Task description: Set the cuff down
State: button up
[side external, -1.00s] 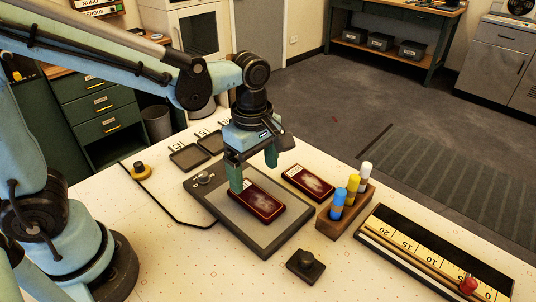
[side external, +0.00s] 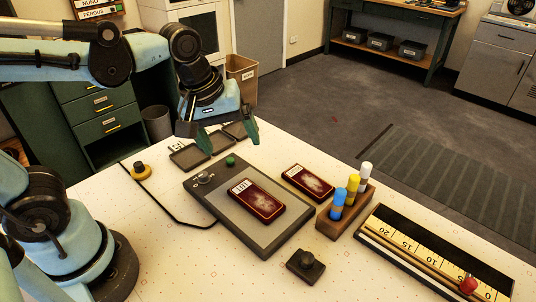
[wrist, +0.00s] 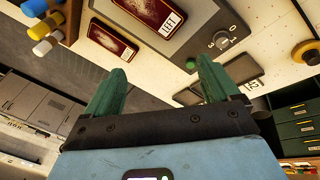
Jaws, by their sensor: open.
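A dark red cuff (side external: 257,200) with a pale worn patch and a white label lies flat on the grey plate of a dark board (side external: 210,207). In the wrist view this cuff (wrist: 150,10) shows its label, which reads LEFT. A second, similar red cuff (side external: 308,183) lies to its right on the white table, beside the board. My gripper (side external: 228,138) is open and empty, raised above the small trays at the board's far end, clear of both cuffs. Its two green fingers (wrist: 160,68) stand apart with nothing between them.
A wooden rack (side external: 345,212) holds blue, yellow and white pegs right of the cuffs. The board carries a green knob (side external: 231,160). Small dark trays (side external: 190,157) lie behind it.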

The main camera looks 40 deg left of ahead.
jog(key=a+m+t, duration=0.1)
jog(key=m, duration=0.2)
jog(key=s+a+m+t, duration=0.1)
jog(key=m, duration=0.2)
jog(key=a+f+m+t, duration=0.1)
jog(key=a+m, duration=0.1)
jog(key=m, duration=0.1)
jog(key=shift+s+a+t+y, duration=0.1)
jog(key=shift+s+t+y, duration=0.2)
jog(key=shift+s, duration=0.1)
